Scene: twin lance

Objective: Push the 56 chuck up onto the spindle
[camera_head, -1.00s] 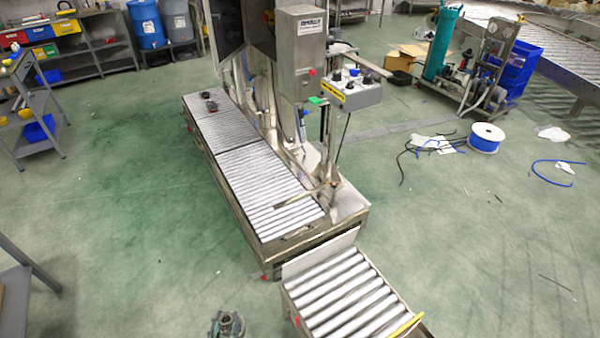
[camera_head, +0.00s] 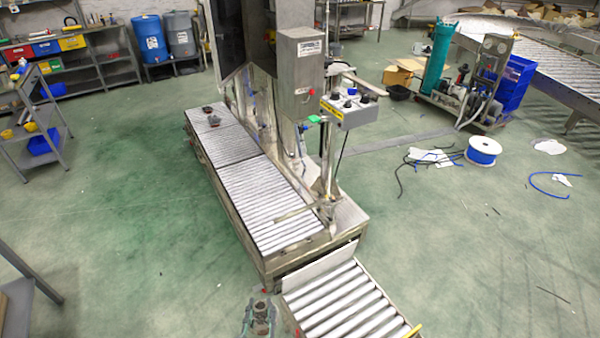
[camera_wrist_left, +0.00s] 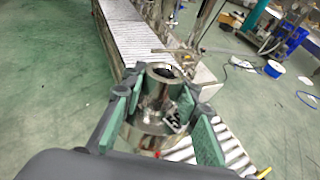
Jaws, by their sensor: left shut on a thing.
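The 56 chuck (camera_wrist_left: 150,128) is a shiny metal cylinder with a wider collar, a hole in its top and a "56" label on its side. My left gripper (camera_wrist_left: 162,100) is shut on it, with green finger pads around the metal. In the head view my left gripper (camera_head: 261,316) shows low in the picture, left of the near roller conveyor, and the chuck (camera_head: 262,305) is small between its fingers. The chuck looks roughly upright. I cannot pick out the spindle for certain in either view. My right gripper is not in view.
A steel machine (camera_head: 300,75) with a control box (camera_head: 347,110) stands over a long roller bed (camera_head: 270,205). Two small dark pieces (camera_head: 212,116) lie on its far end. The near roller conveyor (camera_head: 345,300) lies just right of my left gripper. Open green floor lies left.

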